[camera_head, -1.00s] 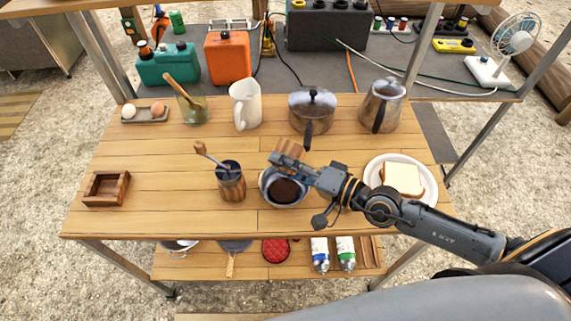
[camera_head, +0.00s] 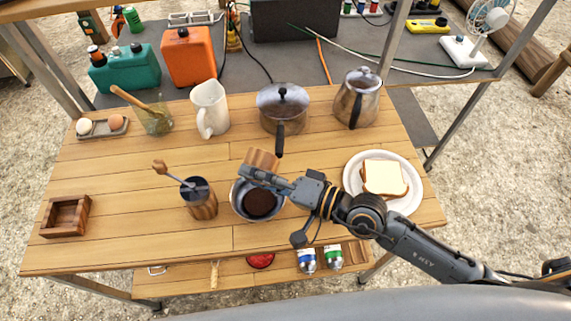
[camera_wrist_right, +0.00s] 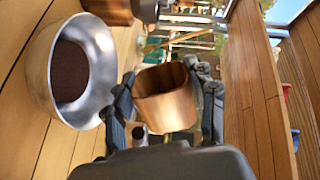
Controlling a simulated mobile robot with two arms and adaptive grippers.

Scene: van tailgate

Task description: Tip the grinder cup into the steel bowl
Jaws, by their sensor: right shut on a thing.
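The steel bowl (camera_head: 236,204) stands on the wooden table in the head view, with a dark brown heap inside. It also shows at the left of the right wrist view (camera_wrist_right: 101,58). My right gripper (camera_head: 254,173) is shut on the wooden grinder cup (camera_head: 264,158), at the bowl's far rim. In the right wrist view the cup (camera_wrist_right: 165,98) sits between both fingers, beside the bowl and tilted. I cannot tell whether anything is left in the cup. The grinder body (camera_head: 202,203) with its crank stands left of the bowl. My left gripper is not in view.
A pot (camera_head: 283,108), a kettle (camera_head: 357,97) and a white pitcher (camera_head: 211,107) stand along the back. A plate with a sandwich (camera_head: 384,178) lies right, near my right arm. A small wooden box (camera_head: 66,216) is far left. The table between box and grinder is clear.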

